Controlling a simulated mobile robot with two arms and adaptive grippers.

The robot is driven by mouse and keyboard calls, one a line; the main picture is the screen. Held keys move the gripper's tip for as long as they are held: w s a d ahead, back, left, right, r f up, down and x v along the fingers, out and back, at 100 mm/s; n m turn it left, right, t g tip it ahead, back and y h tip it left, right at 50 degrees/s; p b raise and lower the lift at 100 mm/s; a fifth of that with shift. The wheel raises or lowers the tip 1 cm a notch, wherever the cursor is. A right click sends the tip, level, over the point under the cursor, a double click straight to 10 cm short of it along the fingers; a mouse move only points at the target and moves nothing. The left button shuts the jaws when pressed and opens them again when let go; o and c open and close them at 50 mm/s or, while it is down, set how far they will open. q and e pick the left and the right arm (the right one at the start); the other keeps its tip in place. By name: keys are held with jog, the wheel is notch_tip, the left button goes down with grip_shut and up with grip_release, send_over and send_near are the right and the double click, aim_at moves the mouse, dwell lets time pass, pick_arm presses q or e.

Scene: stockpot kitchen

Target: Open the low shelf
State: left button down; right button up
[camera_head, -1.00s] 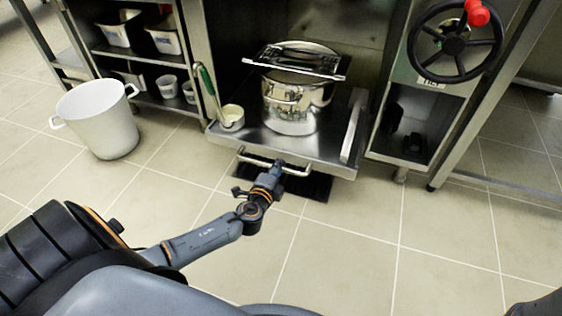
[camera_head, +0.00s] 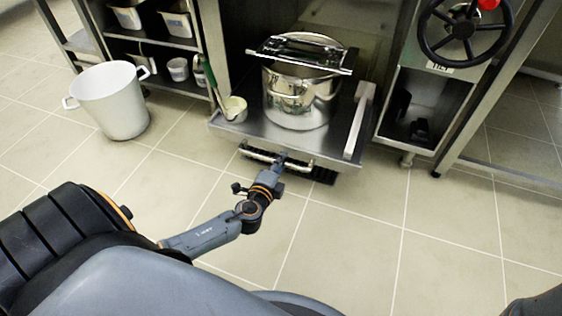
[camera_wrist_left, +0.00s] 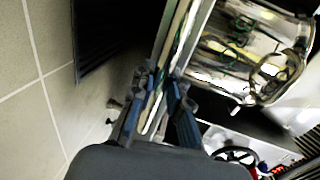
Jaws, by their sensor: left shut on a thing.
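The low shelf (camera_head: 335,142) is a metal pull-out tray sticking out of the front of the steel cabinet, with a bar handle (camera_head: 298,164) along its front edge. My left gripper (camera_head: 281,161) is shut on this handle near its middle. In the left wrist view, the blue-grey fingers (camera_wrist_left: 155,98) sit on either side of the pale bar (camera_wrist_left: 168,62). A shiny steel stockpot (camera_head: 296,98) stands on the shelf, and its side also shows in the left wrist view (camera_wrist_left: 245,50). My right gripper is not in view.
A ladle with a green handle (camera_head: 234,108) rests at the shelf's left. A black handwheel (camera_head: 464,28) is at upper right. The floor in front is clear.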

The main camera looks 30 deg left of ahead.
pick_arm(q)
jog(key=c, duration=1.3)
grip_release()
jog(key=shift+s, duration=0.3)
jog(key=v, duration=1.2)
